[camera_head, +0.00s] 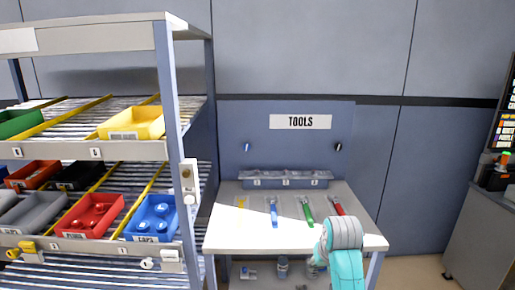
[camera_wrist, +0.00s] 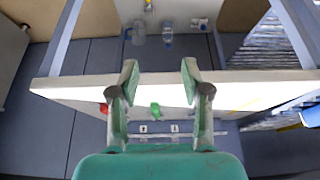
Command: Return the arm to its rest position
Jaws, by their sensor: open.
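My gripper (camera_wrist: 160,72) shows in the wrist view with its two fingers apart and nothing between them. It is over the front part of the white tool table (camera_wrist: 72,92), which appears upside down there. In the head view my teal and grey arm reaches in at the lower right, over the table's (camera_head: 235,237) front edge. The gripper's fingers cannot be made out in that view. A green tool (camera_head: 307,211), a blue tool (camera_head: 274,212) and a partly hidden red tool (camera_head: 337,206) lie on the table.
A grey bin row (camera_head: 285,180) stands at the table's back, under the TOOLS sign (camera_head: 300,122). A shelf rack (camera_head: 168,110) with coloured bins stands close on the left. Bottles (camera_wrist: 167,36) stand below the table. A grey cabinet (camera_head: 478,240) is at far right, with open floor before it.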

